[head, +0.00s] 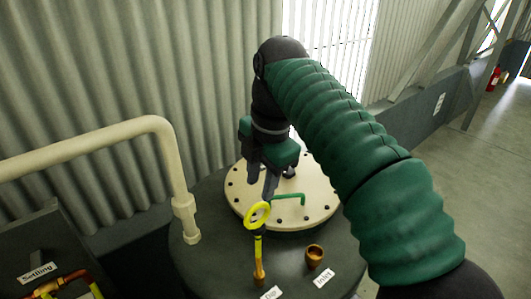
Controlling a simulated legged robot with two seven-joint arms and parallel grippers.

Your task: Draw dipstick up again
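The dipstick has a yellow ring handle (257,215) and a thin yellow rod (258,247). It stands upright in a narrow copper-coloured tube (259,275) on the dark tank top, with its ring well above the tube's mouth. The rod's lower end is hidden in the tube. My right gripper (269,193) points down, with its fingertips at the upper edge of the ring. Whether the fingers are closed around the ring or just in front of or behind it is unclear. My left gripper is not in view.
A cream bolted lid (236,205) with a green handle (289,197) lies just behind the dipstick. An open copper-coloured inlet pipe (314,257) stands to its right. A thick cream pipe (90,145) bends down at left. A corrugated wall (120,70) rises behind.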

